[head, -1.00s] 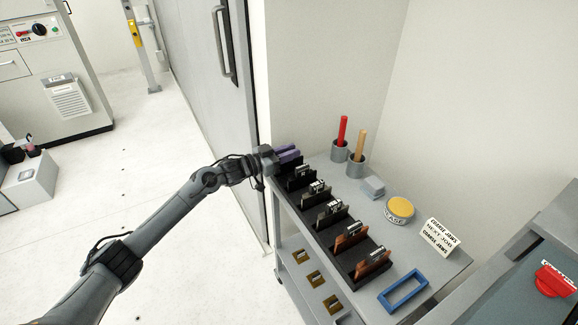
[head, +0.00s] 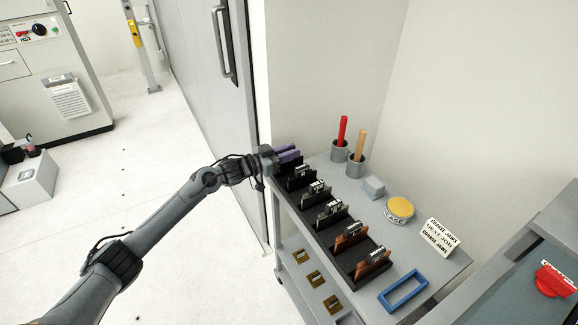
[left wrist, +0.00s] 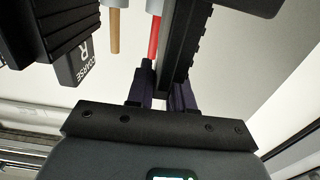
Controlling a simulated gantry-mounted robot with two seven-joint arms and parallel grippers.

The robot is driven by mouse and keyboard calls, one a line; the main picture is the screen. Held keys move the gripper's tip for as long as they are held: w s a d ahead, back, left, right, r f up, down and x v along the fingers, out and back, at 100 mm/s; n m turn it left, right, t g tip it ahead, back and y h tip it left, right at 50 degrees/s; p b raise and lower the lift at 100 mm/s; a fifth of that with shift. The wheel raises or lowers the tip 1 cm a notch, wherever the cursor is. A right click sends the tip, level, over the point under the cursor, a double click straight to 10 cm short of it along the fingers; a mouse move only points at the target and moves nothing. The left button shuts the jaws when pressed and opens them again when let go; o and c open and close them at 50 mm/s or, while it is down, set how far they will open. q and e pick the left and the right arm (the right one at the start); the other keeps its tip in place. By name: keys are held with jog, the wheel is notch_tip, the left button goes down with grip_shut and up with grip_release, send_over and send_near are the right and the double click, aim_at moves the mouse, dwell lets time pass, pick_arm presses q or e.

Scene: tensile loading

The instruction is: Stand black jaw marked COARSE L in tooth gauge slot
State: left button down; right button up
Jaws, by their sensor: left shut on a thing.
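My left gripper (head: 288,152), with dark purple fingers, is at the far end of the black rack (head: 318,222). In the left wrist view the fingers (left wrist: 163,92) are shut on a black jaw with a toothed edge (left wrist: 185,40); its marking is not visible. Another black jaw marked COARSE R (left wrist: 80,65) stands to the left of it, apart from the fingers. In the head view the held jaw is mostly hidden by the gripper. I cannot tell which thing is the tooth gauge. My right gripper is not in view.
Several labelled jaws, including brown ones (head: 372,265), stand in the rack. Beside it on the grey cart are a red-handled tool (head: 342,130), a wooden-handled tool (head: 360,143), a grey block (head: 373,187), a yellow-topped tin (head: 399,208), a sign (head: 440,237) and a blue frame (head: 403,292).

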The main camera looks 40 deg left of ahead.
pick_arm(q)
jog(key=shift+r, duration=0.25)
